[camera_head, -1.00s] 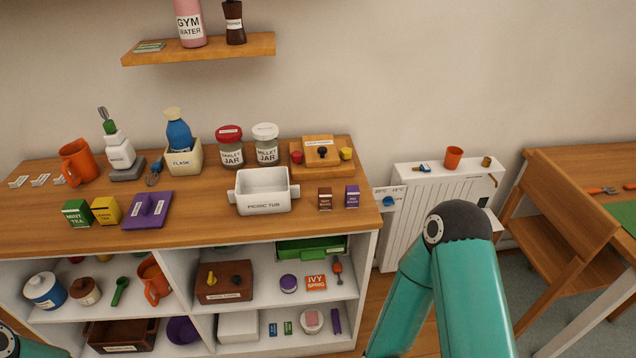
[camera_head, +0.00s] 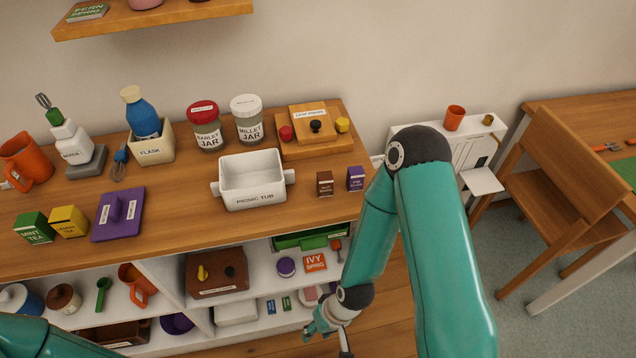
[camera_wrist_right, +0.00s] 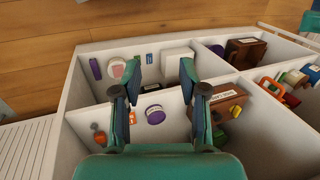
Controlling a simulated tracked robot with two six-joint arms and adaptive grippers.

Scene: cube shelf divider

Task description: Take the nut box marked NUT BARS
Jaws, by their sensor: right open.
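The nut box (camera_head: 324,184) is a small brown box with a pale label. It stands upright on the wooden shelf top, left of a purple box (camera_head: 355,178) and right of the white picnic tub (camera_head: 253,189). My right gripper (camera_head: 327,326) is low in front of the shelf unit, well below the nut box and apart from it. In the right wrist view my right gripper (camera_wrist_right: 160,78) is open and empty, facing the lower compartments. I cannot make out the nut box there. My left arm shows at the bottom left, but its gripper is out of view.
A wooden board (camera_head: 313,147) with knobs lies behind the nut box. The lower compartments hold a brown box (camera_head: 217,272), a purple jar (camera_head: 286,267) and an orange IVY SPRIG box (camera_head: 315,263). The shelf top before the nut box is clear.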

